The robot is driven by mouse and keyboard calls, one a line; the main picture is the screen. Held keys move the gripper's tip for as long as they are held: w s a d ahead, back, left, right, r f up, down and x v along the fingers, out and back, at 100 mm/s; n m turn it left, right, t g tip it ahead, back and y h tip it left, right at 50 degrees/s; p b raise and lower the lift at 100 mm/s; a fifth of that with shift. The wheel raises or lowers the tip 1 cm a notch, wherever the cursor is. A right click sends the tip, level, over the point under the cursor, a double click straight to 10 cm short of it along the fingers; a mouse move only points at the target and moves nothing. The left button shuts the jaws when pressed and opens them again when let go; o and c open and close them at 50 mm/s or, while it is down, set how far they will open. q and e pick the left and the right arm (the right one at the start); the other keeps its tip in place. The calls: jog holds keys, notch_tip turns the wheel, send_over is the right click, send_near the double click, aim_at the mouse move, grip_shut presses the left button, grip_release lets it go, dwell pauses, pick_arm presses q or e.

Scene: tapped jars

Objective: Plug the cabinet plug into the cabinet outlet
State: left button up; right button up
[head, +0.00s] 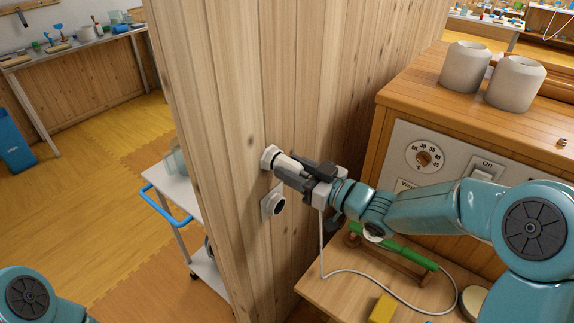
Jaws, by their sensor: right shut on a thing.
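My right gripper (312,175) is shut on a pale grey plug (289,165) and holds it roughly level against the wooden wall. A white cord (322,247) hangs from the plug's rear and loops over the low table. My left gripper is out of view; only part of that arm shows at the bottom left.
A wooden cabinet (470,150) with a dial panel and two grey jars (465,66) stands on the right. Below my right arm, the low table (335,290) holds a green-handled tool (393,246) and a yellow block (382,309). A white cart (172,190) stands left of the wall.

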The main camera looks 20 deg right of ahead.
dwell(0.3)
jog(key=shift+v, duration=1.3)
jog(key=shift+d, duration=0.1)
jog(key=shift+v, duration=3.15)
jog(key=shift+f+b, duration=0.1)
jog(key=shift+b, duration=0.3)
jog(key=w+a+f+b, duration=0.1)
jog(key=f+b, duration=0.6)
jog(key=w+a+f+b, duration=0.1)
jog(key=w+f+b, duration=0.1)
jog(key=f+b, duration=0.5)
jog(key=shift+a+f, duration=0.3)
jog(key=shift+f, duration=0.1)
